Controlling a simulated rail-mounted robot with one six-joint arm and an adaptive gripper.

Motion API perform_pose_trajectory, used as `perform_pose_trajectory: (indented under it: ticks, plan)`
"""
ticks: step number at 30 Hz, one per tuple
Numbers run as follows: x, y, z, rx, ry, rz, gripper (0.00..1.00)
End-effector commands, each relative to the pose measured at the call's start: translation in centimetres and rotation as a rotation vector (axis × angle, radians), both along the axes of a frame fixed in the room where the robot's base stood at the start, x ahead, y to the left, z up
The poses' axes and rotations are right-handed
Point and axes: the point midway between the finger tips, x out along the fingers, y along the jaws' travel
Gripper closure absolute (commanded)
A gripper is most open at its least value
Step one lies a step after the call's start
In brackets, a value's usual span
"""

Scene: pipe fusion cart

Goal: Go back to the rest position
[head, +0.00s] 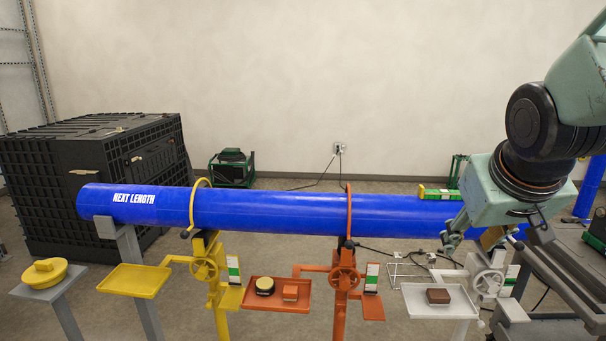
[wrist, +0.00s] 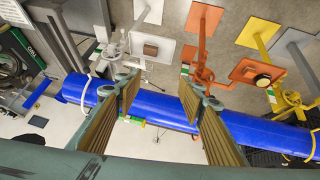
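My gripper (head: 468,242) is at the right of the head view, in front of the right part of the blue pipe (head: 270,208). In the wrist view my gripper (wrist: 160,92) shows two brown-padded fingers spread apart with nothing between them. The blue pipe (wrist: 258,134) passes beyond the fingers; I cannot tell how far away it is. The pipe lies level, with "NEXT LENGTH" printed near its left end.
Yellow (head: 206,268), orange (head: 344,276) and white (head: 487,281) handwheel stands line the pipe. Orange (head: 279,304) and white (head: 415,294) trays hold small items; the yellow tray (head: 133,280) is empty. A black crate (head: 60,190) stands behind left.

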Motion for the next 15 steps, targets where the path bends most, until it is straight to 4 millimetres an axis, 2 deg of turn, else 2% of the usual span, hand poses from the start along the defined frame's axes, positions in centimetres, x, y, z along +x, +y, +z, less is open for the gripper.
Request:
perform_pose_trajectory:
  ticks: [15]
  plan:
    - [-10.3,5.5,1.4,0.057,0.097,0.016,0.64]
